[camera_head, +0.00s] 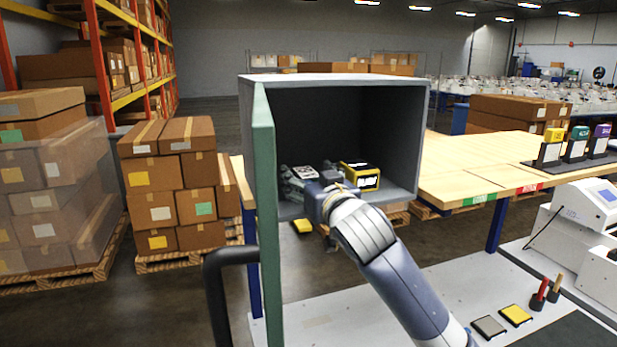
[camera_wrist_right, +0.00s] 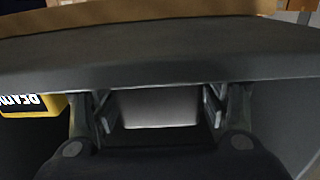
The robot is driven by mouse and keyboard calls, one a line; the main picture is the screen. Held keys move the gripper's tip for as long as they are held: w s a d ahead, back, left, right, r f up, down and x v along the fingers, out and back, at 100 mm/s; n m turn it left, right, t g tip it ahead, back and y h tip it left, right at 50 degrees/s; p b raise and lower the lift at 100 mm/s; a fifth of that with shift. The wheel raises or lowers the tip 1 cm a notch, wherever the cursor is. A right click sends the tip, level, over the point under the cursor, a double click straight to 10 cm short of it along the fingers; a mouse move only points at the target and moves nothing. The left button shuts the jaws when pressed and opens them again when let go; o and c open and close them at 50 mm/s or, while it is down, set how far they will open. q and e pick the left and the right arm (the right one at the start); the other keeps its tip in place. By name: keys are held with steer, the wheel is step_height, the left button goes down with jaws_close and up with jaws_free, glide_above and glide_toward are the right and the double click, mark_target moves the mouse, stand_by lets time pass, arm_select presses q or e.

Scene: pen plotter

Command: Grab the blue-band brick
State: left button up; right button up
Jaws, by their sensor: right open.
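My right gripper (camera_head: 308,192) reaches into an open grey box-shaped cabinet (camera_head: 335,79) with a green door. It is open, and its two fingers (camera_wrist_right: 160,108) show in the right wrist view. A pale grey block (camera_wrist_right: 160,111) lies between or just beyond the fingers there, with a gap on each side. A block with a white patterned top (camera_head: 304,172) shows by the gripper in the head view. No blue band is visible on it, so I cannot tell whether it is the blue-band brick. My left gripper is out of view.
A yellow and black block (camera_head: 361,177) sits right of the gripper in the cabinet; it also shows in the wrist view (camera_wrist_right: 32,106). The green door (camera_head: 264,220) stands open at the left. A wooden table (camera_head: 470,165) lies to the right.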

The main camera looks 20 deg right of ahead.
steer(key=c, duration=1.4)
steer(key=shift+r, duration=0.1)
